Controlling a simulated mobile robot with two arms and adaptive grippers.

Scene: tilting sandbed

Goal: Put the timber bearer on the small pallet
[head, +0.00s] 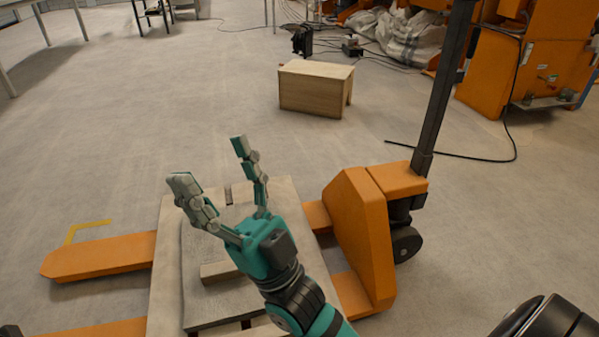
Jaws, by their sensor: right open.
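The small pallet (163,285) is pale wood and sits across the forks of an orange pallet truck, at the lower middle of the head view. A grey sheet or slab (196,248) covers most of its top. A short pale wooden block, which looks like the timber bearer (214,273), lies on the grey surface. Its right end is hidden behind my right gripper. My right gripper (211,162) is open and empty, its teal-and-grey fingers spread and pointing away over the pallet. It appears apart from the block. My left gripper is not in view.
The orange pallet truck (362,235) stands at the right, with a tall dark handle post (446,85). A wooden step stool (312,90) stands farther back. A black cable (460,158) lies on the floor near orange machinery (555,60). The floor at left is mostly clear.

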